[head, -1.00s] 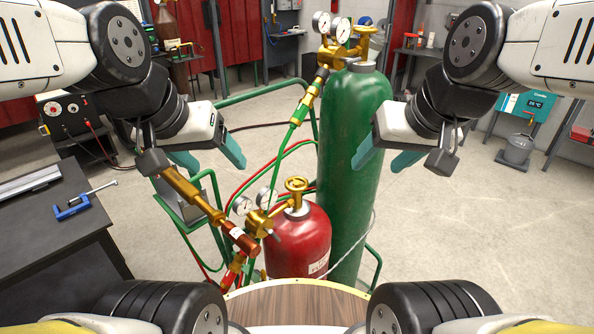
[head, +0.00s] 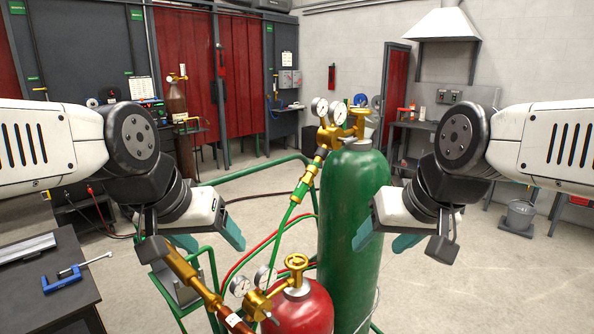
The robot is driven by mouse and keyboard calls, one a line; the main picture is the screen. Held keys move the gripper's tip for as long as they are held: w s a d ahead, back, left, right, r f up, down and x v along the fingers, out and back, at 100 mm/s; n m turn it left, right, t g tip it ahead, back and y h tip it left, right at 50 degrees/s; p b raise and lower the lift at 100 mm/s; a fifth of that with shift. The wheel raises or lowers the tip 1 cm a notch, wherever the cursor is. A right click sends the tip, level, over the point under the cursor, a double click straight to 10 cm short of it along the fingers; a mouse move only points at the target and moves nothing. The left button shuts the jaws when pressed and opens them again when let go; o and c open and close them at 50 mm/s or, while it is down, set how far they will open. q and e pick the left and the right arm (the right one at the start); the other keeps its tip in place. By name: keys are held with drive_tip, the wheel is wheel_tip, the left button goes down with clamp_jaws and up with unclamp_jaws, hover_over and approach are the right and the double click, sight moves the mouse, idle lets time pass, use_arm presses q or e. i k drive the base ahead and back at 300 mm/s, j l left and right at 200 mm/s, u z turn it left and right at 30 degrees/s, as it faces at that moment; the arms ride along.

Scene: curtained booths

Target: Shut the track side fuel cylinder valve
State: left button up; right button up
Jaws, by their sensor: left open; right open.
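A red cylinder (head: 302,309) stands at the lower middle of the head view, its bottom cut off by the frame. On top is a brass valve with a round handwheel (head: 297,262), and a brass regulator (head: 257,303) with two gauges sits left of it. A tall green cylinder (head: 352,230) stands behind it to the right, with its own brass valve (head: 360,122). My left gripper (head: 208,238) is open and empty, left of the red cylinder's valve. My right gripper (head: 385,240) is open and empty, in front of the green cylinder's right side.
A brass and copper torch (head: 190,272) and red and green hoses hang left of the cylinders on a green cart frame (head: 240,178). A dark table (head: 50,295) with a blue clamp is at left. Open floor (head: 470,280) lies right.

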sight(296, 266)
drive_tip(key=k+j+z, duration=0.2)
drive_tip(key=z, duration=0.2)
drive_tip(key=k+j+z, duration=0.15)
drive_tip(key=z, duration=0.25)
drive_tip(key=k, duration=0.1)
